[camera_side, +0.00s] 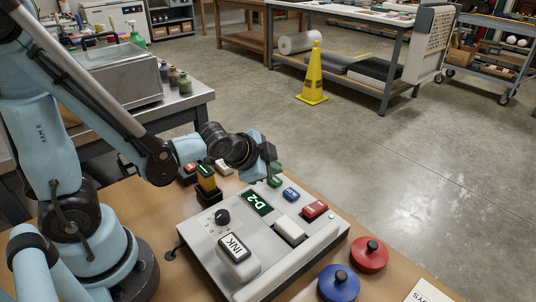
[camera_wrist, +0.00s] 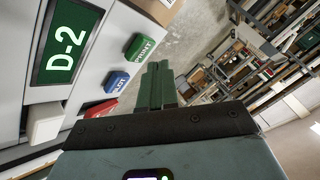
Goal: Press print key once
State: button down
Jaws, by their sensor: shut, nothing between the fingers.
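The label machine (camera_side: 262,270) is a pale grey console on the tan table, with a lit display reading D-2 (camera_side: 258,202). A green key (camera_side: 276,182) sits at its far end; in the wrist view the green key (camera_wrist: 138,47) reads PRINT. Beside it are a blue key (camera_side: 291,194), a red key (camera_side: 315,209) and a larger white key (camera_side: 290,231). My gripper (camera_side: 274,170) is over the far end of the machine, close to the green key. In the wrist view my gripper's dark green fingers (camera_wrist: 158,68) are together and empty, right of the green key. Contact cannot be told.
An INK block (camera_side: 238,257) and a black knob (camera_side: 222,216) are on the machine's left. A yellow-topped stamp (camera_side: 206,178) stands behind. Red (camera_side: 369,254) and blue (camera_side: 339,282) round knobbed pieces lie at right. A yellow cone (camera_side: 313,80) stands on the floor.

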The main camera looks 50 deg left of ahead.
jog(key=shift+f, duration=0.15)
dwell(0.4)
jog(key=shift+f, duration=0.3)
